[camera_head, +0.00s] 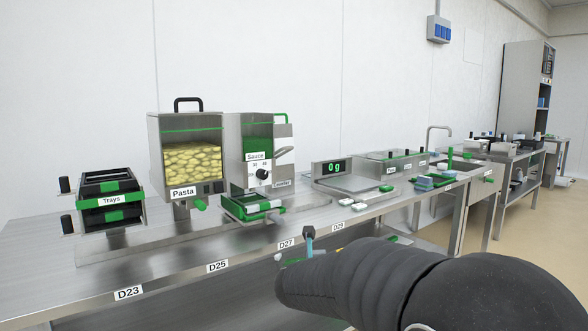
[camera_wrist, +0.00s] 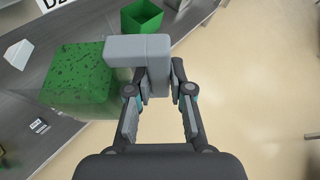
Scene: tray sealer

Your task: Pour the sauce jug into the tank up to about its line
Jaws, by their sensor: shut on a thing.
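The sauce tank (camera_head: 236,135) is a steel hopper labelled Sauce, with a dial on its front. Green shows in its window, with a bright green line above near the top. In the wrist view my gripper (camera_wrist: 159,85) is shut on the grey handle of the sauce jug (camera_wrist: 80,75). The jug's speckled green body or contents lies left of the fingers. In the head view my dark arm crosses the lower right and hides most of the jug and gripper. The jug is apart from the tank, in front of the bench edge.
The pasta hopper (camera_head: 156,165) and tray rack (camera_head: 110,218) stand left of the tank. A scale (camera_head: 350,183) reading 0 g stands to its right. Small boxes lie farther right. An open green container (camera_wrist: 142,17) shows in the wrist view. Floor in front is clear.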

